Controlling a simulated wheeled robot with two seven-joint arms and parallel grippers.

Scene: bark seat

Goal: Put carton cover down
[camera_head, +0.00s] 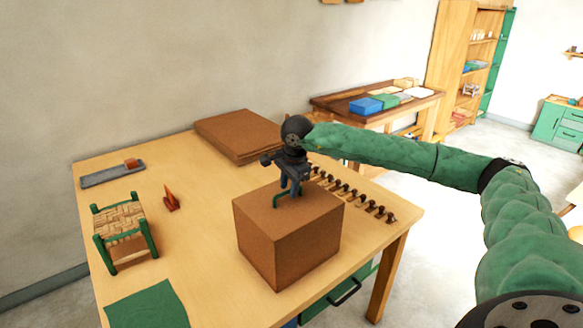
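A brown carton (268,248) stands upright on the wooden table, its top face closed by a flat brown cover (318,203). A small green piece like a handle (280,203) shows on top of the cover. My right gripper (289,190) points down at the middle of the cover, its fingers at the green piece. At this size I cannot tell whether the fingers are closed on it. The cover looks level, and I see no clear gap between it and the carton. My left gripper is not in view.
The table (200,255) also holds a woven stool (120,222), a grey tray (100,177), a small reddish-brown piece (170,201), a green cloth (147,306), stacked brown sheets (238,133) and a row of small dark-headed pieces (352,193). Bare tabletop lies left of the carton.

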